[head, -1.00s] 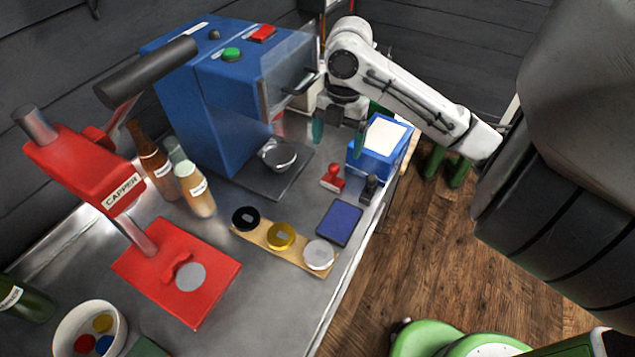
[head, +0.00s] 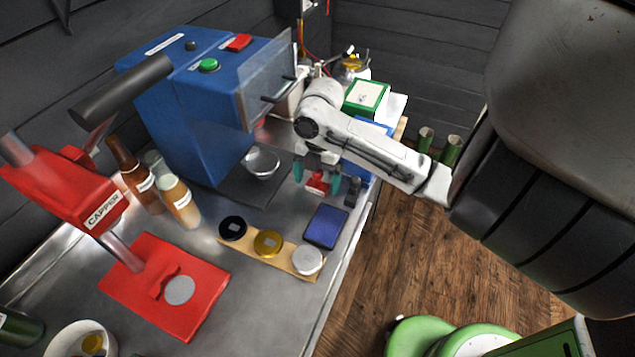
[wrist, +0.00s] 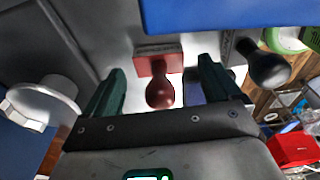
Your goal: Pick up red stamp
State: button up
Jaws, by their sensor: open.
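The red stamp (head: 317,183) stands on the metal counter, partly hidden by my gripper in the head view. In the wrist view the red stamp (wrist: 160,82) shows its round handle and rectangular base between and a little beyond my fingers. My gripper (head: 317,178) is open, its two green fingers (wrist: 160,85) on either side of the stamp, and nothing is gripped. I cannot tell whether either finger touches it.
A black stamp (head: 353,190) stands just right of my gripper and also shows in the wrist view (wrist: 268,66). A blue ink pad (head: 326,227) lies in front. A blue box (head: 352,160) is behind, and the blue machine (head: 200,120) with a metal bowl (head: 262,163) is left.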

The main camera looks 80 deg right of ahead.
jog(key=c, duration=1.1)
jog(key=shift+c, duration=0.2)
jog(key=shift+r, duration=0.2)
